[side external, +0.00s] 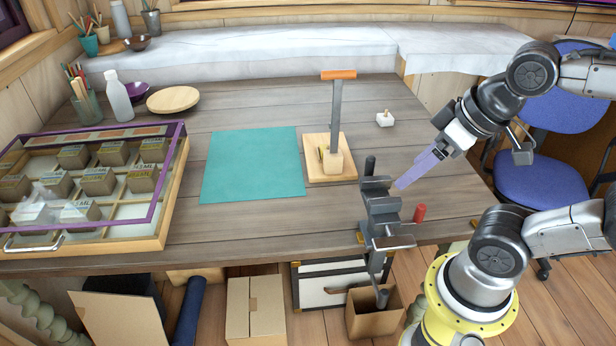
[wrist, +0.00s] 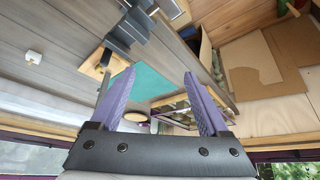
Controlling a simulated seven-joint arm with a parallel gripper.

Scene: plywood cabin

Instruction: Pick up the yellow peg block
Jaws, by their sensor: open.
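A small white block (side external: 385,120) with a short tan peg on top stands on the table's right part; it also shows at the left of the wrist view (wrist: 35,57). I see no block that is clearly yellow. My gripper (side external: 402,184), with purple fingers, is above the table's right side, to the right of the grey vise and nearer the camera than the block. In the wrist view, its fingers (wrist: 148,78) are apart with nothing held between them. The gripper is clear of the block.
A grey vise (side external: 384,212) is clamped at the table's front edge. A wooden stand (side external: 316,172) with an orange-topped upright is behind it. A teal mat (side external: 252,165) lies mid-table. A glass-lidded case (side external: 178,190) is at left. Free tabletop surrounds the white block.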

